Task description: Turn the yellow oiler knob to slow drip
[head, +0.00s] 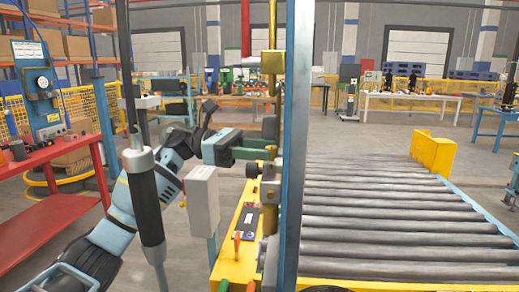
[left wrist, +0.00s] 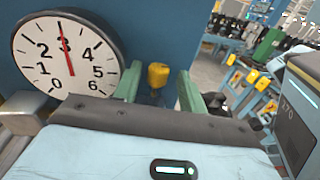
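The yellow oiler knob (left wrist: 158,75) shows in the left wrist view in front of a blue surface. It appears between the two green fingers of my left gripper (head: 262,148), with a visible space on each side. The fingers are apart, and I see no contact with the knob; how far ahead of the tips it lies is hard to tell. In the head view I cannot make out the knob; a blue upright post (head: 294,150) stands just beyond the fingers. My right gripper is not in view.
A round white gauge (left wrist: 66,52) beside the knob has its red needle near 3. A yellow base with a control panel (head: 247,222) lies below the gripper. A roller conveyor (head: 400,215) is on the right, a red table (head: 45,215) on the left.

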